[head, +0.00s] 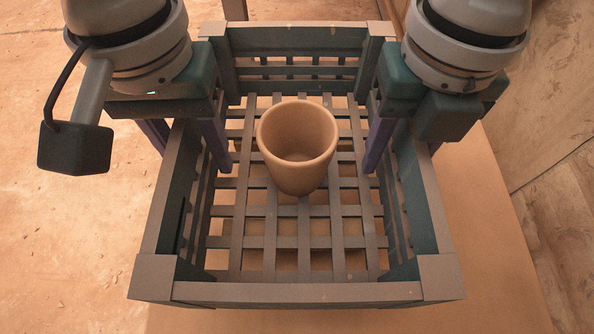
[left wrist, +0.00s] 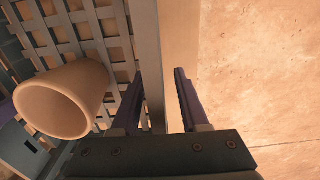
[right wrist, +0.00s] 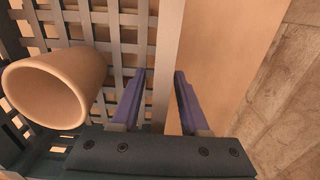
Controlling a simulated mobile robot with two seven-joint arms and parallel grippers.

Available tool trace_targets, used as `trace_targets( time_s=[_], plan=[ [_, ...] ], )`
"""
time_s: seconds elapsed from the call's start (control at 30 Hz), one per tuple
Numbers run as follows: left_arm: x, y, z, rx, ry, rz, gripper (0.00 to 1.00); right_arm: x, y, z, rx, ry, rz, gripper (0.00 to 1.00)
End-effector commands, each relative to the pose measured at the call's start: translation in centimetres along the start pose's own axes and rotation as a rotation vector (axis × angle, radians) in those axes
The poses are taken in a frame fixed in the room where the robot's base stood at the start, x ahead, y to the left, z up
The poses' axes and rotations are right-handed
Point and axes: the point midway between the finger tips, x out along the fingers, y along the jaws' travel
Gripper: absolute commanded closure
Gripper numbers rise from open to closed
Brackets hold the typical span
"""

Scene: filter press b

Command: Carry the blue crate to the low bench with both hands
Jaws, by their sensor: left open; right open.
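The blue crate (head: 310,292) is a dark teal-grey slatted box with a lattice floor, seen from above in the head view. My left gripper (head: 190,150) is open at the crate's left wall, with one finger inside and one outside. The wall's rim (left wrist: 152,60) runs between its fingers in the left wrist view. My right gripper (head: 402,152) is open at the right wall, also straddling it. In the right wrist view that rim (right wrist: 168,50) lies between the fingers. The low bench cannot be made out for certain.
A tan cup (head: 298,150) stands upright inside the crate, near the middle of its floor. The crate rests on a plain tan surface (head: 490,250). A panelled surface (head: 560,190) lies to the right, and speckled floor (head: 60,240) to the left.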

Motion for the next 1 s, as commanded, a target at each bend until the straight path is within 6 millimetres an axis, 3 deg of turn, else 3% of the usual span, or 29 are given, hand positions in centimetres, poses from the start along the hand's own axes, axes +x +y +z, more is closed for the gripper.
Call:
trace_targets(
  time_s=[0.27,0.7,1.0],
  plan=[
    [-0.9,0.1,-0.1,0.002,0.002,0.003,0.56,0.0,0.1,0.0,-0.001,0.000,0.002,0.55],
    [-9.9,0.1,-0.1,0.001,0.005,0.003,0.56,0.0,0.1,0.0,-0.001,0.000,0.003,0.55],
    [-12.1,0.0,0.0,0.000,0.000,0.000,0.56,-1.1,0.1,0.1,-0.001,-0.002,0.003,0.55]
  ],
)
